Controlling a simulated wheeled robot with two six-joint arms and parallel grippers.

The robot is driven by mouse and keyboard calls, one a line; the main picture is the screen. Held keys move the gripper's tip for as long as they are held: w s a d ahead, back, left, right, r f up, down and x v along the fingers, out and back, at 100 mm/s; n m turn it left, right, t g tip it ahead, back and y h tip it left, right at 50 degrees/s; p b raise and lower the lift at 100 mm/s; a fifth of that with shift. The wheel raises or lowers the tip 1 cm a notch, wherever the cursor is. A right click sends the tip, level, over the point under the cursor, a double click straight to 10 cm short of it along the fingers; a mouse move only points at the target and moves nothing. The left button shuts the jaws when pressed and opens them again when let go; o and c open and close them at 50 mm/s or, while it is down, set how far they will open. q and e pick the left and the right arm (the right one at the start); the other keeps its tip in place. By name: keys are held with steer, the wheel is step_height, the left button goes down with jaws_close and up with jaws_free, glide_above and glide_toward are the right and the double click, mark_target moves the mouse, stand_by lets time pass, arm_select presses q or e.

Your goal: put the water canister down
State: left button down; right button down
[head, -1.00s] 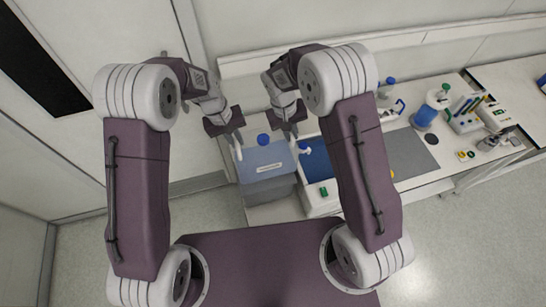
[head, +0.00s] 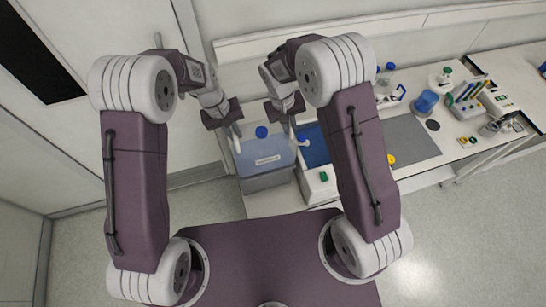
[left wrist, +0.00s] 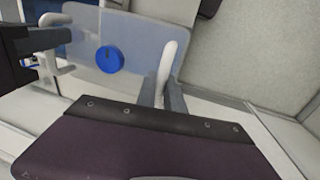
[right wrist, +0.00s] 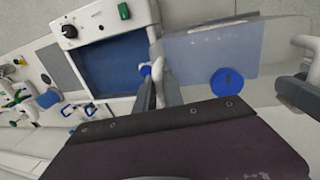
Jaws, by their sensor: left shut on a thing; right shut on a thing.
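The water canister (head: 264,160) is a translucent bluish box with a blue cap (head: 262,132), a pale label and white side handles. In the head view it is upright over the left end of the bench; I cannot tell whether its base touches. My left gripper (head: 236,134) is shut on its left handle, a white bar between the fingers in the left wrist view (left wrist: 164,88). My right gripper (head: 292,130) is shut on its right handle, which also shows in the right wrist view (right wrist: 160,85). The canister's underside is hidden.
Right beside the canister is a white device (head: 318,184) with a blue basin (head: 315,147) and green switch. Further right on the bench (head: 425,172) are a grey mat (head: 412,140), a blue vessel (head: 426,102) and racks. A wall stands behind; floor is open in front.

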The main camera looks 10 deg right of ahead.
arm_select(q)
steer(key=c, duration=1.5)
jaws_free()
steer(key=shift+w+f, duration=0.15)
arm_select(e)
steer(key=c, duration=1.5)
jaws_free()
steer(key=shift+w+f, duration=0.15)
steer(key=shift+f, duration=0.05)
arm_select(q)
steer(key=shift+o, duration=0.2)
arm_select(e)
steer(key=shift+o, duration=0.2)
arm_select(q)
step_height(320, 180, up, 12)
steer(key=a, duration=0.2)
steer(key=shift+s+a, duration=0.15)
steer(key=shift+s, duration=0.05)
arm_select(e)
step_height(320, 180, up, 12)
steer(key=a, duration=0.2)
steer(key=shift+s+a, duration=0.2)
steer(key=shift+s, duration=0.1)
arm_select(q)
steer(key=shift+s+f, duration=0.1)
arm_select(e)
steer(key=shift+f, duration=0.1)
